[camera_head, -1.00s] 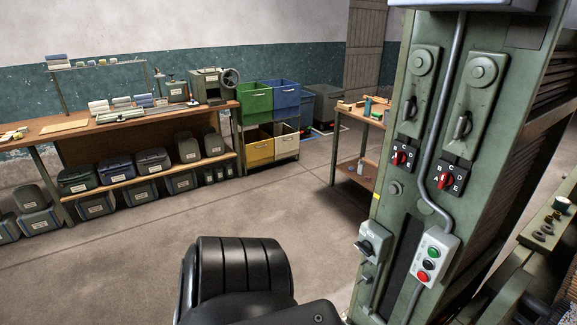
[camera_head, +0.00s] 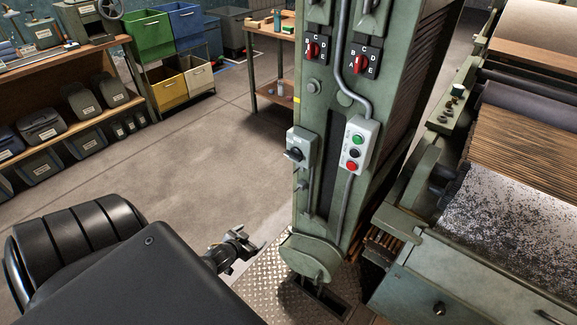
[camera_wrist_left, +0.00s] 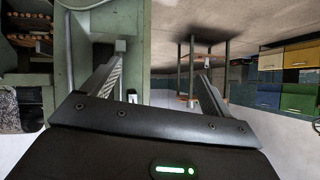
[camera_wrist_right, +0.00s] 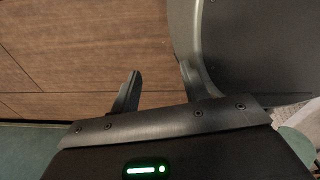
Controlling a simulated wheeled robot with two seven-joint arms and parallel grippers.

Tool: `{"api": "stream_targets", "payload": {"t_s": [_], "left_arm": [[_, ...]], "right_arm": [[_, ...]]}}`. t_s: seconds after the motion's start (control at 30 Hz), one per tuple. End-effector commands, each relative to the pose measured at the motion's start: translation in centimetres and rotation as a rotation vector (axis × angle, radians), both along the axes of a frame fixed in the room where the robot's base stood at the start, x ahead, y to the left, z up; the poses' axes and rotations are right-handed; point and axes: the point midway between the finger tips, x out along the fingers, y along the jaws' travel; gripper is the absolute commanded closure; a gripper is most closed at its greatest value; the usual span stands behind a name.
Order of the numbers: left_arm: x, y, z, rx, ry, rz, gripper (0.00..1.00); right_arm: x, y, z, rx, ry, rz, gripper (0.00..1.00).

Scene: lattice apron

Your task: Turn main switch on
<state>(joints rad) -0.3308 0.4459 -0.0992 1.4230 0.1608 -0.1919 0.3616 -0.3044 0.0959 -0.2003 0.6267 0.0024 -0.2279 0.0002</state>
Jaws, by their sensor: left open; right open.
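A green machine column (camera_head: 325,215) stands at the centre of the head view. On its front is a grey switch box with a black rotary knob (camera_head: 295,154), likely the main switch; its lettering is too small to read. My left gripper (camera_head: 240,246) is below and left of that box, apart from it, over the floor plate. In the left wrist view the left gripper (camera_wrist_left: 161,66) is open with nothing between its fingers, and the green column fills the left side. My right gripper (camera_wrist_right: 160,72) shows only in its wrist view, open and empty, by brown wood-like panels.
A grey button box (camera_head: 355,145) with green, black and red buttons is right of the switch. Two red selector knobs (camera_head: 313,49) sit above. A wide machine bed (camera_head: 500,200) stands at right. A workbench (camera_head: 120,103) and bins (camera_head: 185,82) are at left. The floor between is clear.

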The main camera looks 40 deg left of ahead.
Motion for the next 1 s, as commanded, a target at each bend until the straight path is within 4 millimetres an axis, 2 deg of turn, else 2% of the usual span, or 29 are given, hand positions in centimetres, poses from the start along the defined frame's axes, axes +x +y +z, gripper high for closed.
{"api": "stream_targets", "payload": {"t_s": [0.03, 0.1, 0.2, 0.3, 0.4, 0.5, 0.67, 0.77, 1.0], "left_arm": [[3.0, 0.8, 3.8, -0.001, -0.122, -0.015, 0.15], [5.9, 0.9, 9.8, -0.022, -0.267, -0.037, 0.15], [8.1, 0.0, 17.0, -0.058, -0.43, -0.079, 0.15], [9.0, -1.1, 22.0, -0.091, -0.537, -0.119, 0.15], [9.2, -1.9, 25.0, -0.113, -0.596, -0.143, 0.15], [9.2, -2.3, 26.1, -0.122, -0.618, -0.154, 0.15], [9.6, -2.3, 26.3, -0.124, -0.621, -0.153, 0.15], [10.6, -2.2, 26.4, -0.123, -0.621, -0.152, 0.15], [15.1, -2.1, 26.5, -0.122, -0.621, -0.152, 0.15]], "right_arm": [[0.2, -0.2, -1.9, -0.003, -0.003, 0.0, 0.55], [0.4, -0.4, -2.8, -0.005, -0.006, 0.0, 0.55], [0.6, -0.4, -3.9, -0.005, -0.009, 0.0, 0.55], [0.8, -0.4, -4.5, -0.006, -0.012, -0.001, 0.55], [0.9, -0.4, -4.7, -0.005, -0.014, -0.001, 0.55], [1.1, -0.3, -4.7, -0.004, -0.017, -0.001, 0.55], [1.1, -0.3, -4.6, -0.004, -0.017, -0.001, 0.55], [1.0, -0.3, -4.5, -0.004, -0.015, 0.0, 0.55], [0.3, -0.2, -4.2, -0.002, -0.004, -0.001, 0.55]]}}
